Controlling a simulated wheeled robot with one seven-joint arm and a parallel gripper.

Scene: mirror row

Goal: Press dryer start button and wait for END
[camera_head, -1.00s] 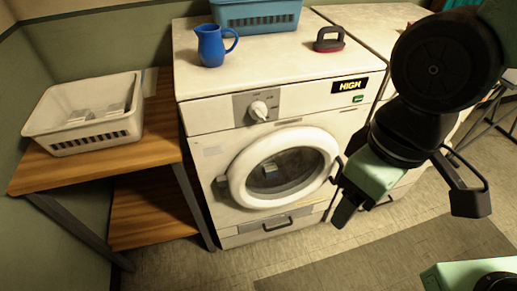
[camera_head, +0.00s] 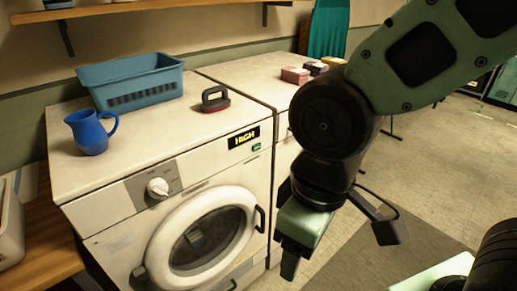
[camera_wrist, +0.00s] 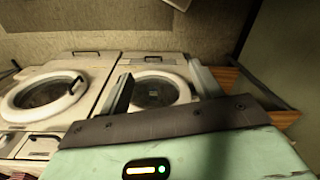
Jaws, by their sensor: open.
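The dryer (camera_head: 120,215) is a white front-loader with a round door (camera_head: 205,240), shut, at lower left in the head view. Its panel has a white knob (camera_head: 158,188) and a black display (camera_head: 243,138) reading HIGH in yellow. A small green button (camera_head: 256,147) sits just below the display. My gripper (camera_head: 291,262) hangs right of the dryer door, lower than the button and apart from it. In the wrist view my gripper (camera_wrist: 162,88) has its two fingers spread and empty. That view looks upside down, with the dryer door (camera_wrist: 155,92) between and beyond the fingers.
On the dryer stand a blue jug (camera_head: 90,133), a teal basket (camera_head: 130,80) and a red-and-dark brush-like item (camera_head: 215,99). A second machine (camera_head: 262,85) adjoins on the right, with small boxes (camera_head: 295,75). A wooden shelf (camera_head: 50,235) flanks the left. Floor at right is open.

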